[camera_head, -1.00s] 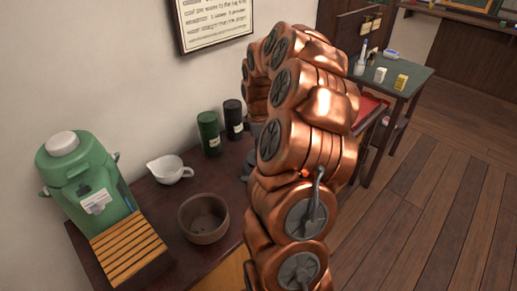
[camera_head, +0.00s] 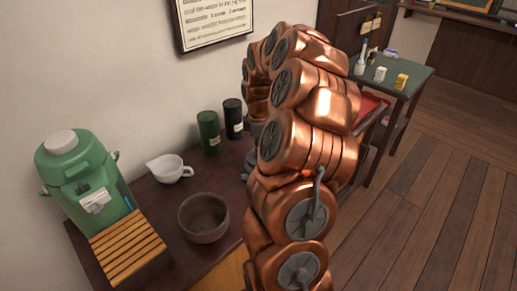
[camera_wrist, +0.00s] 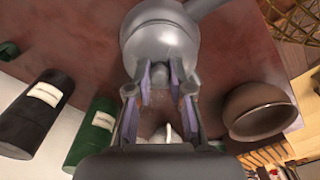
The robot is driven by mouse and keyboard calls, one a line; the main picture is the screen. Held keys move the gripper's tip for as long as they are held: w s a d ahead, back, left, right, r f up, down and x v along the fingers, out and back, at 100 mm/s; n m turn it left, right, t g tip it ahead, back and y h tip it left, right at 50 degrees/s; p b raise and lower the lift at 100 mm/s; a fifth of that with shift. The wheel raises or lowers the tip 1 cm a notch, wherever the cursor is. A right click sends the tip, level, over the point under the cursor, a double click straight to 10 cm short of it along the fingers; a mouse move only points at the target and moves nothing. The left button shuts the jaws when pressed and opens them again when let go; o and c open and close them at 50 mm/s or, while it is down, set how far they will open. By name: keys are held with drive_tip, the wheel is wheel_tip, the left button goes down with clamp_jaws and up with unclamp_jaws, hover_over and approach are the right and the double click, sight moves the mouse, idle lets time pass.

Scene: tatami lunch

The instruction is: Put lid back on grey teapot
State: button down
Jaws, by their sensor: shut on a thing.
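The grey teapot (camera_wrist: 155,15) is at the top middle of the wrist view, with a grey arm-like part reaching to the upper right. In the head view only a small part of the teapot (camera_head: 248,166) shows; my arm hides the rest. The grey lid (camera_wrist: 160,50) is in front of the pot in the wrist view, between and just beyond my fingertips. My gripper (camera_wrist: 163,76) is shut on the lid. The lid and pot overlap in this view, so I cannot tell whether the lid is seated or just above the opening. My gripper is hidden in the head view.
On the dark table (camera_head: 150,198) stand a brown bowl (camera_head: 203,220), a white pitcher (camera_head: 168,169), a green canister (camera_head: 208,132), a black canister (camera_head: 233,118) and a green dispenser (camera_head: 85,175) by a wooden slatted rack (camera_head: 128,247). The wall is close behind.

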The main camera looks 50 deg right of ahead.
drive_tip(key=c, duration=1)
unclamp_jaws()
drive_tip(key=shift+o, duration=0.2)
drive_tip(key=o, duration=0.5)
drive_tip(key=shift+r, duration=0.15)
drive_tip(key=shift+r+p, duration=1.15)
drive_tip(key=shift+r, duration=2.2)
